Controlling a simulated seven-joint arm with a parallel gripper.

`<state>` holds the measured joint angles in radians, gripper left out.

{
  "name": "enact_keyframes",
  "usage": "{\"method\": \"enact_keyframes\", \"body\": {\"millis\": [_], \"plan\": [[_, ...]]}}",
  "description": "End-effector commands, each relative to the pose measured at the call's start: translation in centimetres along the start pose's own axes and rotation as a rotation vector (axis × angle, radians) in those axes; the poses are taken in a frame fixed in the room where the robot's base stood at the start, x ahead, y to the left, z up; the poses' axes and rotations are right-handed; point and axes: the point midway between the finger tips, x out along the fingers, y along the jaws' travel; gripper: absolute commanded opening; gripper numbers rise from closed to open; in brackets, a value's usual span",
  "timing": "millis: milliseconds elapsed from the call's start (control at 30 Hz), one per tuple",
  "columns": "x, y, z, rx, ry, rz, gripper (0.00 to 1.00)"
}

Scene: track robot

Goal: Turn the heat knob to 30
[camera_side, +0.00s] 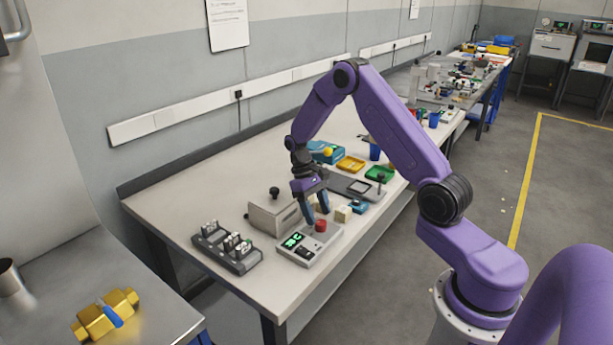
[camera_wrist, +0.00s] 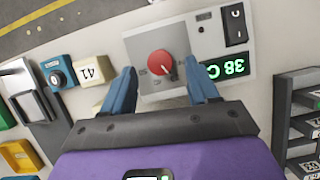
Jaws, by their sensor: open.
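The red heat knob (camera_wrist: 160,64) sits on a light grey control box (camera_wrist: 140,48). Its pointer faces down and slightly right in the wrist view, over small dial marks too small to read. A green display (camera_wrist: 232,68) on the box is upside down there and appears to read 38 C. My gripper (camera_wrist: 161,72) is open, with one blue finger on each side of the knob. A gap shows between each finger and the knob. In the side view, my gripper (camera_side: 318,212) points down just above the knob (camera_side: 321,225), near the box's (camera_side: 303,257) far end.
A black rocker switch (camera_wrist: 235,24) is beside the display. A cream block marked 41 (camera_wrist: 91,70) and a blue box with a dial (camera_wrist: 57,72) stand close by. A dark rack of modules (camera_side: 228,250) and a grey box (camera_side: 272,217) flank the control box.

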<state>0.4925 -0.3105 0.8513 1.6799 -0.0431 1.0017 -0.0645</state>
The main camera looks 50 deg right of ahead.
Motion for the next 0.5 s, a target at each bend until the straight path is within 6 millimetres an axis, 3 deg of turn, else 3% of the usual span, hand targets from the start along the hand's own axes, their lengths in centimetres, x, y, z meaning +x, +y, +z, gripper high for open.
{"method": "enact_keyframes", "body": {"millis": [500], "plan": [[-11.0, 0.0, -0.1, 0.001, 0.007, 0.0, 0.59]]}}
